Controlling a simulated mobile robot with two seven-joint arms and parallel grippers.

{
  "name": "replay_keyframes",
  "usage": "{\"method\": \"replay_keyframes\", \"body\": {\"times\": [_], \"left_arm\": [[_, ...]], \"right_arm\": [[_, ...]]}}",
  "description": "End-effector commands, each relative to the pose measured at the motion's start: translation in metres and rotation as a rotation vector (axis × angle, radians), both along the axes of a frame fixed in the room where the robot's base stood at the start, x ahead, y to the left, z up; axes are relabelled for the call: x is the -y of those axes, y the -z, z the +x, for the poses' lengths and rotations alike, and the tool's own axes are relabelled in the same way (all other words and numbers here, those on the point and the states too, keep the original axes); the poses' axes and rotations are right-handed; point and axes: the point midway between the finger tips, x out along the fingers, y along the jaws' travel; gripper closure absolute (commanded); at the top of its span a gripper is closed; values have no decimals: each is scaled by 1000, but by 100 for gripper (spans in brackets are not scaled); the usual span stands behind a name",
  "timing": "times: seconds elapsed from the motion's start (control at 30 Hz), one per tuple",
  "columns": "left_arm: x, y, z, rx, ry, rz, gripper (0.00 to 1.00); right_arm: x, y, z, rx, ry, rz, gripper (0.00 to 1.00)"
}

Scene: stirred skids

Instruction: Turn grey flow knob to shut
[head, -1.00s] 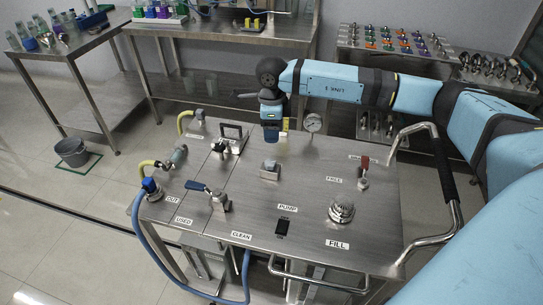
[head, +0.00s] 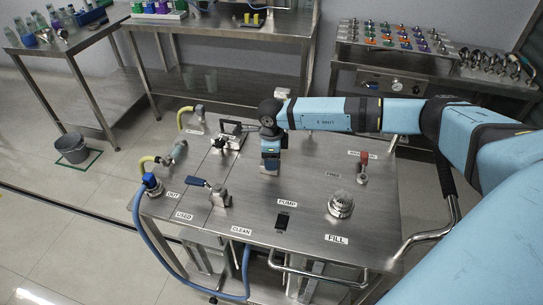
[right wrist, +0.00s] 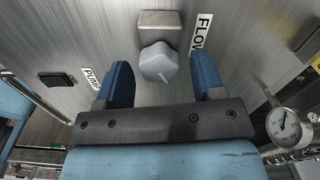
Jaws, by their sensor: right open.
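The grey flow knob (right wrist: 158,62) sits on a square metal block (right wrist: 160,19) on the steel panel, beside the FLOW label (right wrist: 202,36). In the right wrist view my right gripper (right wrist: 160,68) is open, with one blue finger on each side of the knob. Gaps show between the fingers and the knob. In the head view the right gripper (head: 270,160) points down over the middle of the panel and hides most of the knob. My left gripper is not in view.
The steel panel (head: 295,248) also carries a red-handled valve (head: 362,167), a round domed FILL fitting (head: 341,204), a black PUMP switch (head: 283,220) and a blue-handled valve (head: 208,188). A pressure gauge (right wrist: 284,127) stands near the gripper.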

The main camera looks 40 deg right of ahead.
Motion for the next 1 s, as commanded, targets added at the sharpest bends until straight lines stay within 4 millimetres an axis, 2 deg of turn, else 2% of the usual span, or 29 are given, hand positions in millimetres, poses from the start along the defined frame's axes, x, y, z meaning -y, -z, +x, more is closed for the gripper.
{"method": "replay_keyframes", "body": {"times": [0.07, 0.2, 0.27, 0.3, 0.67, 1.0], "left_arm": [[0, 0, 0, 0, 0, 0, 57], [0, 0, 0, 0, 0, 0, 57], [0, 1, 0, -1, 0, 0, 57], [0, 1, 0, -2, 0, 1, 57], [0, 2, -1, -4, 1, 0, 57], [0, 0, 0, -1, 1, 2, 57]], "right_arm": [[0, 0, 0, 0, 0, 0, 38], [0, 0, 0, 0, 0, 0, 70], [0, 0, 0, 0, 0, 0, 84], [0, 0, 0, 0, 0, 0, 87], [0, -1, 0, 0, 55, 0, 87], [-1, -1, -1, 1, 298, 1, 87]]}}
